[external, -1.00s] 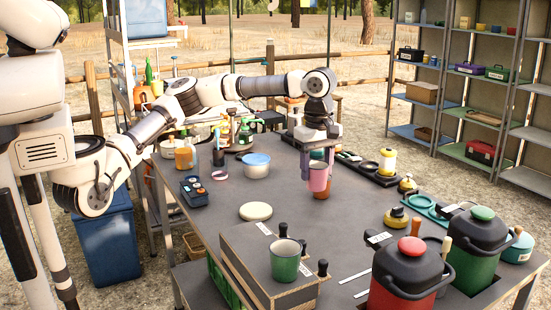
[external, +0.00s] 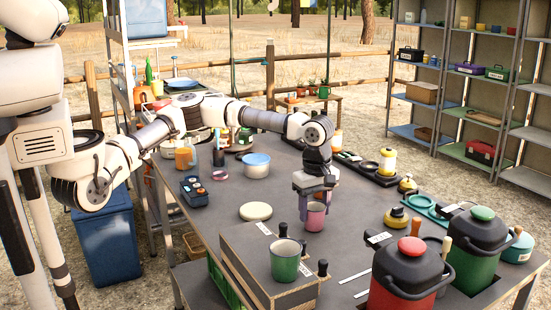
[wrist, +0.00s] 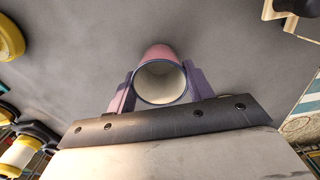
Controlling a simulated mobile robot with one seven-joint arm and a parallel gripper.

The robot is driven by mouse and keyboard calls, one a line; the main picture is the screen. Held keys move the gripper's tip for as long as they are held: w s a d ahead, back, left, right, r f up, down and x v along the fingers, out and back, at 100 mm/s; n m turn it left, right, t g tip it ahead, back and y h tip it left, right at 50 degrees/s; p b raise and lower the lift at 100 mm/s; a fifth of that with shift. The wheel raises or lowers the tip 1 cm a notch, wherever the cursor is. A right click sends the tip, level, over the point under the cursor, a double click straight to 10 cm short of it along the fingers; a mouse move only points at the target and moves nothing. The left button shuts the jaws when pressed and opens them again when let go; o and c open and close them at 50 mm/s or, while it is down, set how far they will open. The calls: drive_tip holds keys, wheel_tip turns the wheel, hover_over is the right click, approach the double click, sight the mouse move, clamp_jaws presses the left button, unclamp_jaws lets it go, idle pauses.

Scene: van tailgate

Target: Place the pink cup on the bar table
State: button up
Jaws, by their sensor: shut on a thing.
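The pink cup (external: 315,217) is upright over the middle of the dark grey bar table (external: 355,208). My gripper (external: 314,200) is shut on it from above, with one purple finger on each side. In the wrist view the cup (wrist: 159,64) sits between my two fingers (wrist: 160,88), with its open, pale inside facing the camera. I cannot tell whether its base touches the tabletop or hangs just above it.
A round cream disc (external: 256,211) lies to the left. A green cup (external: 285,259) stands on a grey box in front. The surface around the pink cup is clear.

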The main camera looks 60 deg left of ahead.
drive_tip(key=shift+f, duration=0.15)
drive_tip(key=o, duration=1)
wheel_tip(320, 180, up, 12)
drive_tip(key=shift+r+b, duration=0.2)
drive_tip(key=shift+b, duration=0.4)
